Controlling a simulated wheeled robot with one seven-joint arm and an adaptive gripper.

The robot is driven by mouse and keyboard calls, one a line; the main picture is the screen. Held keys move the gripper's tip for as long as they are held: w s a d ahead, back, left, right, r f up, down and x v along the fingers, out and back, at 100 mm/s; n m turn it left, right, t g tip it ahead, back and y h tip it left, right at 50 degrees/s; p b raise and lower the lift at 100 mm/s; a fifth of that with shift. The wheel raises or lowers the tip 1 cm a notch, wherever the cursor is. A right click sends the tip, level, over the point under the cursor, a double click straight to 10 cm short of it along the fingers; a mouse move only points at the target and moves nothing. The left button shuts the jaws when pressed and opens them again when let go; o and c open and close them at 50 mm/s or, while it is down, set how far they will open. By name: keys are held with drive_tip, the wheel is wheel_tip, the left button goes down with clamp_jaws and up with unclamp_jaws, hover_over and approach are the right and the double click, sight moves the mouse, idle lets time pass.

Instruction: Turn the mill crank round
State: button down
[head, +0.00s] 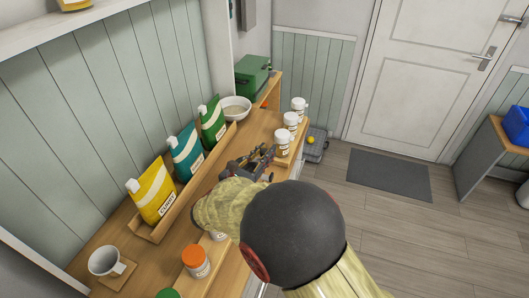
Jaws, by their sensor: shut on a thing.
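My gripper (262,155) is low over the wooden counter (232,150), just left of the nearest white-lidded jar. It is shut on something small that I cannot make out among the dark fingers. I cannot pick out the mill or its crank clearly. My own arm covers the counter's near right part and may hide some of them.
A wooden rack (205,175) holds yellow (155,192), teal (186,153) and green (213,123) bags. A bowl (236,108), green box (252,76), white-lidded jars (291,121), orange-lidded jar (195,261) and mug (105,261) stand around. Floor on the right is mostly clear.

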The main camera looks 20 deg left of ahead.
idle(0.3)
drive_tip(key=m+h+p, duration=0.1)
drive_tip(key=s+m+g+h+p, duration=0.1)
drive_tip(key=h, duration=0.1)
drive_tip(key=shift+r, duration=0.15)
drive_tip(key=shift+s+d+m+g+h+p, duration=0.1)
drive_tip(key=shift+s+m+g+h+p, duration=0.25)
drive_tip(key=shift+m+g+h, duration=0.4)
drive_tip(key=shift+s+m+g+h+p, duration=0.35)
drive_tip(key=shift+m+g+h, duration=0.2)
drive_tip(key=shift+h, duration=0.3)
drive_tip(key=c, duration=1.6)
unclamp_jaws()
drive_tip(key=shift+f, duration=0.2)
drive_tip(key=v, duration=1.2)
drive_tip(key=shift+s, duration=0.1)
